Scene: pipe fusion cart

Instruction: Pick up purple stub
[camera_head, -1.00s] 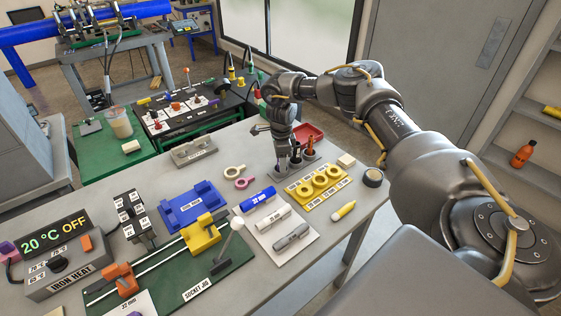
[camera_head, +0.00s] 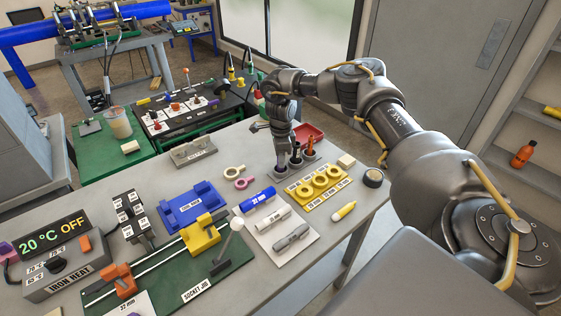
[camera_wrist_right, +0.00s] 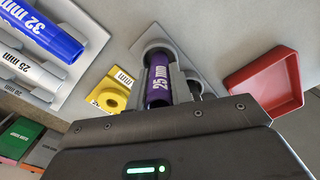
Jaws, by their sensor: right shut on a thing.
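The purple stub (camera_wrist_right: 158,80), marked 25 mm, shows in the right wrist view between the two grey fingers of my right gripper (camera_wrist_right: 165,88). The fingers are shut on it from both sides. Its far end lies at a round grey cup (camera_wrist_right: 156,44); I cannot tell whether it is still seated there. In the head view, my right gripper (camera_head: 281,164) points down at the left end of the stub holder, and the stub is mostly hidden by the fingers. My left gripper is not in view.
A yellow ring block (camera_head: 320,185) is in front. A blue 32 mm pipe (camera_head: 257,200) lies to the left.

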